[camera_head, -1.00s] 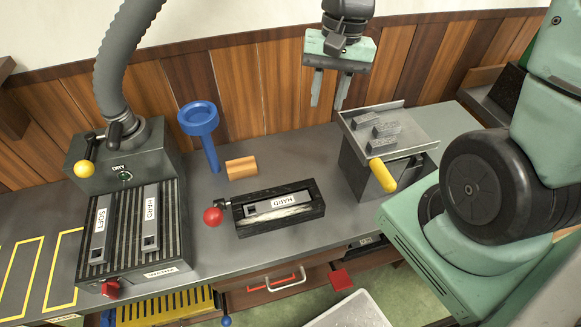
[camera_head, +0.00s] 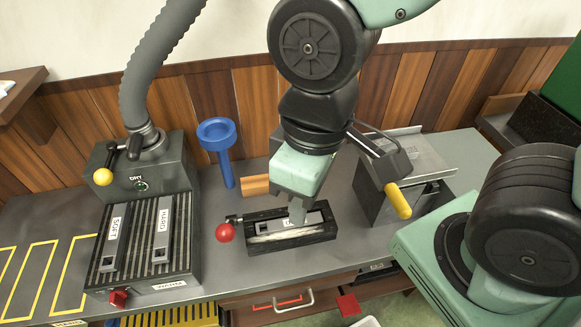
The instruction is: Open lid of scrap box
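The likely scrap box (camera_head: 372,200) is the dark box at the right of the bench. A yellow handle (camera_head: 398,202) sticks out at its front. A flat grey metal top (camera_head: 425,158) lies over it, partly hidden behind a dark tilted piece (camera_head: 388,165) that I cannot identify. My gripper (camera_head: 298,212) points down, left of the box and apart from the yellow handle. Its fingertips are at the black holder (camera_head: 262,240) with a grey bar (camera_head: 260,227) in it. One finger hides part of the bar; I cannot tell whether it grips it.
A red ball knob (camera_head: 225,232) is at the holder's left end. A blue funnel-shaped stand (camera_head: 217,135) and a wooden block (camera_head: 254,185) stand behind. A ribbed machine (camera_head: 141,240) with a thick hose (camera_head: 150,70) fills the left.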

